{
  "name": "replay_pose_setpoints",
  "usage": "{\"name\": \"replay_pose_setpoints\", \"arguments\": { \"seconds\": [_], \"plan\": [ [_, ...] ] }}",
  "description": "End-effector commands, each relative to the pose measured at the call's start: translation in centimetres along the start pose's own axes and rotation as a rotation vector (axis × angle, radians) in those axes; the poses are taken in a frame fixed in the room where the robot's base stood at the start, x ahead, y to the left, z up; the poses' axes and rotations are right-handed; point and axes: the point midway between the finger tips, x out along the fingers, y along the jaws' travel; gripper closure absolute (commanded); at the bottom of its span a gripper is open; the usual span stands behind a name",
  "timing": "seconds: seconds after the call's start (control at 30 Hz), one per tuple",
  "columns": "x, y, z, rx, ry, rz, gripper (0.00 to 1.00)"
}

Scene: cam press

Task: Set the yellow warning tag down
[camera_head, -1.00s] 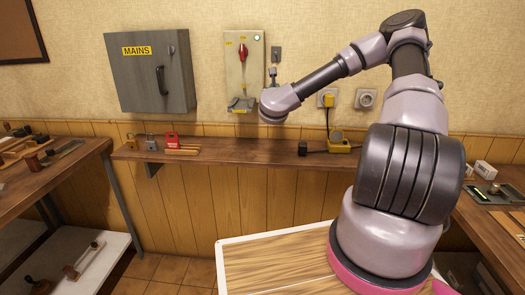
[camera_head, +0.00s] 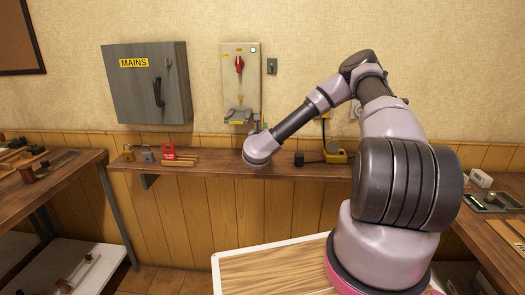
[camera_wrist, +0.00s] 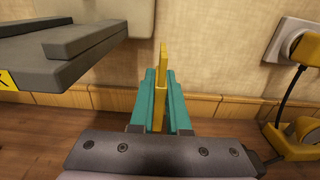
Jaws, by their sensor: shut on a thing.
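The yellow warning tag (camera_wrist: 163,55) stands upright between the teal fingers of my gripper (camera_wrist: 161,85) in the wrist view, seen nearly edge-on. The fingers are shut on it, and its upper end sticks out beyond them. The wall is behind it and the wooden shelf (camera_wrist: 30,140) shows below. I cannot tell whether the tag touches the shelf. In the head view my wrist link hides most of the gripper, in front of the shelf (camera_head: 220,168) below the switch panel (camera_head: 240,95).
A grey bracket (camera_wrist: 75,45) juts out left of the fingers. A yellow plug box (camera_wrist: 292,145) stands on the right. Padlocks (camera_head: 147,154), a red item (camera_head: 168,152) and a black block (camera_head: 298,159) are on the shelf.

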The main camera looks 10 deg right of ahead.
Motion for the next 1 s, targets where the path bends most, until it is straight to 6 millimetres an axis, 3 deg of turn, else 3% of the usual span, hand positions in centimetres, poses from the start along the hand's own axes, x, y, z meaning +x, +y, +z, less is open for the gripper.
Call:
{"name": "replay_pose_setpoints", "arguments": {
  "seconds": [0.03, 0.2, 0.47, 0.63, 1.0],
  "plan": [
    [-0.1, 0.1, -1.6, 0.0, 0.005, -0.001, 1.0],
    [0.0, 0.0, -4.9, 0.001, 0.003, -0.002, 1.0],
    [0.0, 0.0, -6.8, 0.001, 0.0, -0.001, 1.0],
    [0.0, 0.0, -9.3, 0.001, 0.002, -0.001, 1.0],
    [0.1, 0.0, -9.9, 0.0, -0.001, 0.0, 1.0]
  ]
}}
